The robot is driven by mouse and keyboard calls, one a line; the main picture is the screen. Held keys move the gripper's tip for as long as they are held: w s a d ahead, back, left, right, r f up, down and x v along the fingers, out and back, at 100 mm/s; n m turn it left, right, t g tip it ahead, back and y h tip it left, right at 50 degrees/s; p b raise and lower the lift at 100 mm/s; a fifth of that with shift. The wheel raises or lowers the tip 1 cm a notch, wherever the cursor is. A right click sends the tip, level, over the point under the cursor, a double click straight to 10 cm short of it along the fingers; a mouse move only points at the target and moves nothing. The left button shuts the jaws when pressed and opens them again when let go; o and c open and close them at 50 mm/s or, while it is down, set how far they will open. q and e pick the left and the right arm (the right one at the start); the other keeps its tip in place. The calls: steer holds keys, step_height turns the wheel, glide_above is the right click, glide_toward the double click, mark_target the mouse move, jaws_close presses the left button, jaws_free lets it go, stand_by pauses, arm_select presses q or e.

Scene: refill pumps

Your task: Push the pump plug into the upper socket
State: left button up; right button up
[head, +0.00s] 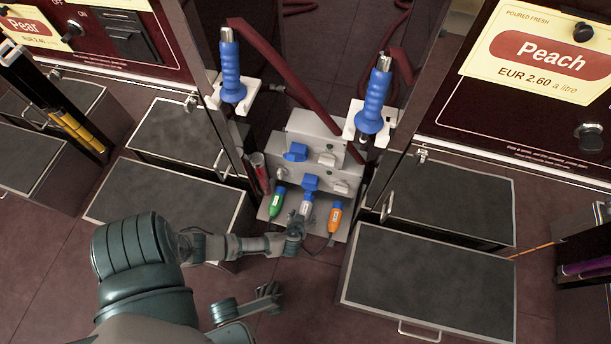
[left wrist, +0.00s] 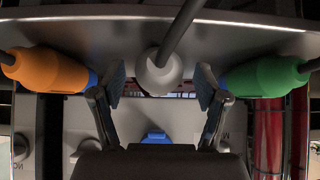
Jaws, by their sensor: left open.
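The light grey pump plug (head: 306,205) stands between the green plug (head: 277,202) and the orange plug (head: 335,217) at the front of the grey pump box. My left gripper (head: 295,229) is just in front of it. In the left wrist view, the open fingers (left wrist: 160,88) stand on both sides of the grey plug (left wrist: 160,72); I see no clear contact. The upper socket (head: 296,152) has a blue cover; a blue lower socket (head: 310,183) is right behind the plug. I cannot tell whether the plug sits in it. Another gripper-like part of mine shows low in the head view.
Blue-handled nozzles (head: 231,75) and (head: 373,100) hang in white holders on both sides. A dark red hose (head: 285,75) slants behind the box. Dark steps (head: 430,285) flank it. The green (left wrist: 262,76) and orange (left wrist: 45,70) plugs are close beside my fingers.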

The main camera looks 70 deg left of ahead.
arm_select(q)
steer(key=shift+a+f, duration=0.1)
steer(key=shift+a, duration=0.05)
steer(key=shift+w+d, duration=0.1)
steer(key=shift+d, duration=0.15)
stand_by(0.3)
steer(key=shift+a, duration=0.1)
jaws_close()
steer(key=s+d, duration=0.3)
steer(key=d, duration=0.1)
steer(key=shift+s+d, duration=0.35)
steer(key=shift+d, duration=0.05)
stand_by(0.7)
